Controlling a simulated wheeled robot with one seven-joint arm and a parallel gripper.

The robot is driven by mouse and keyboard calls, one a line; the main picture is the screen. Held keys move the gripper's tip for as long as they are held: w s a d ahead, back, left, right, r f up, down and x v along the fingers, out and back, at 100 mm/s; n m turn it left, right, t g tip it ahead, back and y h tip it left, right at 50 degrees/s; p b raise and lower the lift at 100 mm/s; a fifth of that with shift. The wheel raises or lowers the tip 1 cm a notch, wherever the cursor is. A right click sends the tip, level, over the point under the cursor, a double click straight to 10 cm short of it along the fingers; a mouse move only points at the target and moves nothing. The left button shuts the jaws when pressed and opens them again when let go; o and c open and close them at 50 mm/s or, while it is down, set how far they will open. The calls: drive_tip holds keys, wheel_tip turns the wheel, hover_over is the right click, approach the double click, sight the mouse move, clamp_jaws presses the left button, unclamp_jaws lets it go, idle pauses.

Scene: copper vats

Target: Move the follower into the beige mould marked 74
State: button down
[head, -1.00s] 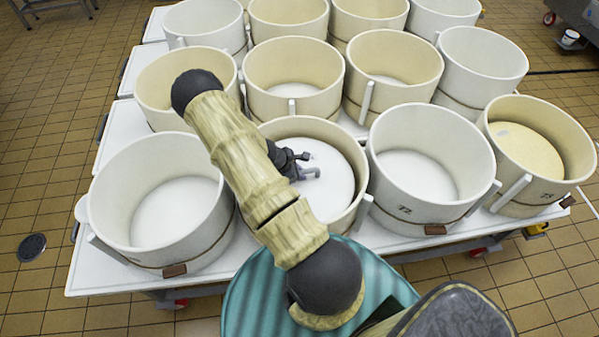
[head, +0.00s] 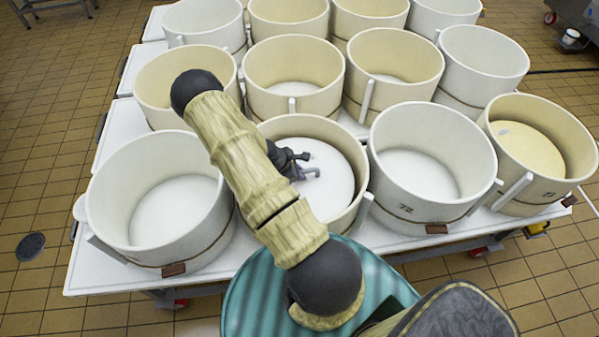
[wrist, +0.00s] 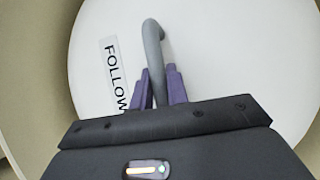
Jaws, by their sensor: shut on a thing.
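The follower (head: 333,187) is a white disc lying inside a beige mould (head: 318,126), second from left in the front row. In the wrist view the follower (wrist: 230,65) fills most of the picture, with a label reading "FOLLOW" and a grey bent handle (wrist: 152,42). My gripper (head: 297,166) reaches down into this mould. In the wrist view its purple fingers (wrist: 160,88) are shut on the handle. The mould's wall surrounds the disc. My arm covers its left front, and I cannot read a number 74 on any mould.
A white mould marked 72 (head: 408,140) stands right of it, and a white mould (head: 118,240) stands left. The front right mould (head: 577,190) holds a beige disc (head: 530,150). More moulds stand behind on the white table (head: 100,278). A teal round surface (head: 255,300) is near me.

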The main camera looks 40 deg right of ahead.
drive_tip(key=shift+f+b, duration=0.3)
drive_tip(key=shift+b, duration=0.1)
idle(0.5)
drive_tip(key=c, duration=1.3)
unclamp_jaws()
drive_tip(key=shift+f, duration=0.1)
drive_tip(key=shift+a, duration=0.1)
drive_tip(key=v, duration=1.7)
drive_tip(key=shift+r+p, duration=0.25)
drive_tip(key=shift+p, duration=0.15)
